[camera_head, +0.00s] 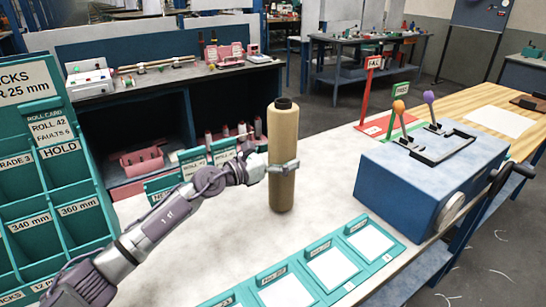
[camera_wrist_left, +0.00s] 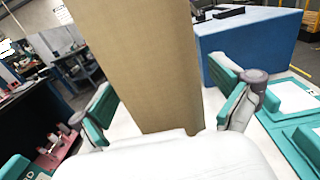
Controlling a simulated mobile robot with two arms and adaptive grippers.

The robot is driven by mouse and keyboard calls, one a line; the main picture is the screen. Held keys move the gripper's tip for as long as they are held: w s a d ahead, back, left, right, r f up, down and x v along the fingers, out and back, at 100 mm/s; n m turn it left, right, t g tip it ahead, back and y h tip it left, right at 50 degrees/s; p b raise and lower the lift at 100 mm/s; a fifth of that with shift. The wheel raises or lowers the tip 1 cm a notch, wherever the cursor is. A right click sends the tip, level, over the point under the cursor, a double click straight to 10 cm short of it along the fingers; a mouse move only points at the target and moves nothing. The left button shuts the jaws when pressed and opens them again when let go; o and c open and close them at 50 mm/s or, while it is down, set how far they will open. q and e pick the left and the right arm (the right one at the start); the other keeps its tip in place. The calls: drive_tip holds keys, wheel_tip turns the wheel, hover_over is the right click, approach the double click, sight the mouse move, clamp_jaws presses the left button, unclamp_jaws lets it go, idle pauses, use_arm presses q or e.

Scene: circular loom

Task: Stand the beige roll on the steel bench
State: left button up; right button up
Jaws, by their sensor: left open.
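The beige roll (camera_head: 283,130) is a tall tan cylinder with a dark core at its top. It stands upright on the pale steel bench top (camera_head: 225,245), its lower end appearing to rest on the surface. My left gripper (camera_head: 284,169) is around the roll at about mid-height, coming from the left. In the left wrist view the roll (camera_wrist_left: 160,60) rises between the two teal-padded fingers of the gripper (camera_wrist_left: 170,108). The fingers are open, with a visible gap on each side of the roll. My right gripper is not in view.
A blue box with levers and a crank (camera_head: 425,175) stands to the right. Teal trays with white cards (camera_head: 333,268) lie in front of the roll. A teal rack (camera_head: 45,160) stands at the left. Red and green signs (camera_head: 369,95) stand behind the box.

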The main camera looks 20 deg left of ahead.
use_arm(q)
drive_tip(key=v, duration=1.1)
drive_tip(key=shift+s+a+r, duration=0.15)
drive_tip(key=shift+s+a, duration=0.05)
drive_tip(key=shift+s, duration=0.1)
